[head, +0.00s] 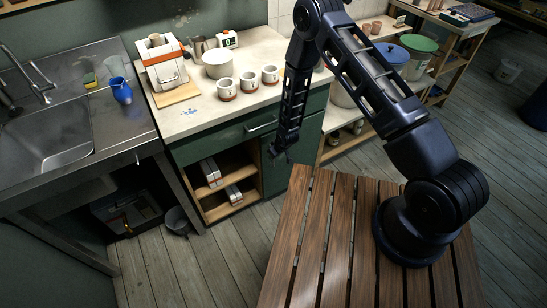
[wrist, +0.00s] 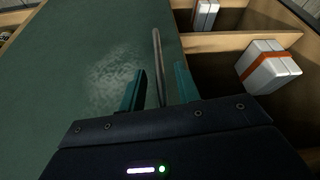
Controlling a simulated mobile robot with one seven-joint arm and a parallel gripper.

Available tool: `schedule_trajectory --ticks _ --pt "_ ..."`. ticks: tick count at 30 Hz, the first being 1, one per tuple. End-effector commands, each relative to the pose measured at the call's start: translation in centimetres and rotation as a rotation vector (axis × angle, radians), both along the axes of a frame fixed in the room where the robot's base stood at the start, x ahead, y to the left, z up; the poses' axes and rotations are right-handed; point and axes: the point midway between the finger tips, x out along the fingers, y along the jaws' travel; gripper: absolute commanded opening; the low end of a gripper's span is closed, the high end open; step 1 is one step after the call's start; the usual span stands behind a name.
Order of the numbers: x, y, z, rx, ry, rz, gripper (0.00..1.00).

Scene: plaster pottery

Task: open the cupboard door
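The cupboard door (head: 297,137) is a dark green panel on the right part of the counter's front and looks shut. In the wrist view the green door (wrist: 85,60) fills the left side, with a pale worn patch. A thin grey bar handle (wrist: 157,50) stands near the door's right edge. My gripper (head: 277,152) hangs in front of the door beside the open shelves. In the wrist view my gripper (wrist: 160,86) is open, its two teal fingers apart. The handle's lower end shows between the fingers, with gaps on both sides; contact is not visible.
Open shelves (head: 228,208) with white boxes lie left of the door. A drawer with a bar handle (head: 262,126) sits above. Mugs (head: 248,81) and a pot stand on the counter (head: 205,115). My arm's slatted wooden base (head: 310,235) is close in front.

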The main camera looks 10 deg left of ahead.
Motion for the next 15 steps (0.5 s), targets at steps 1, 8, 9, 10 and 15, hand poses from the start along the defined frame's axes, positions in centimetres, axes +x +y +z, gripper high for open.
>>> schedule_trajectory --ticks 1,8,9,10,15 --pt "0.1 0.2 -0.7 0.0 0.0 0.0 0.33" --pt "0.5 0.8 -2.3 0.0 0.0 0.0 0.33" --pt "0.6 0.8 -2.4 0.0 0.0 0.0 0.33" --pt "0.6 0.9 -2.5 0.0 0.0 0.0 0.33" --pt "0.6 0.9 -2.6 0.0 0.0 0.0 0.33"
